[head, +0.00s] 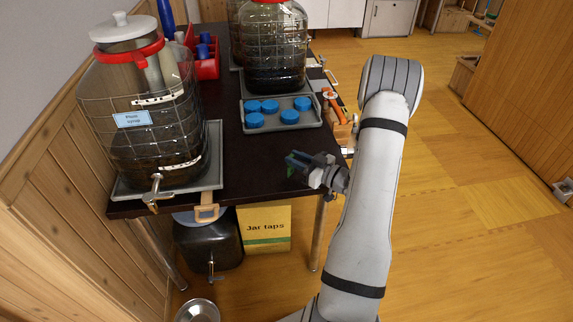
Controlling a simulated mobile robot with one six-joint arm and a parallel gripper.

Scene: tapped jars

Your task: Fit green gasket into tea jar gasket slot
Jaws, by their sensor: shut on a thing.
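My gripper (299,163) is over the right part of the dark table, near its front edge, pointing left. It is shut on a small green piece (291,171), of which only a sliver shows at the fingertips; this looks like the green gasket. A large jar with a red collar and dark contents (275,50) stands farther back on the table, apart from the gripper. No tea label is readable, so I cannot tell which jar is the tea jar. No gasket slot can be made out.
A jar labelled plum syrup (133,119) stands on a grey tray at the left, its metal tap (155,190) over the front edge. Several blue caps (270,106) lie on a grey tray (258,127). Orange-handled tools (335,104) lie at the right edge. The table's front middle (250,170) is clear.

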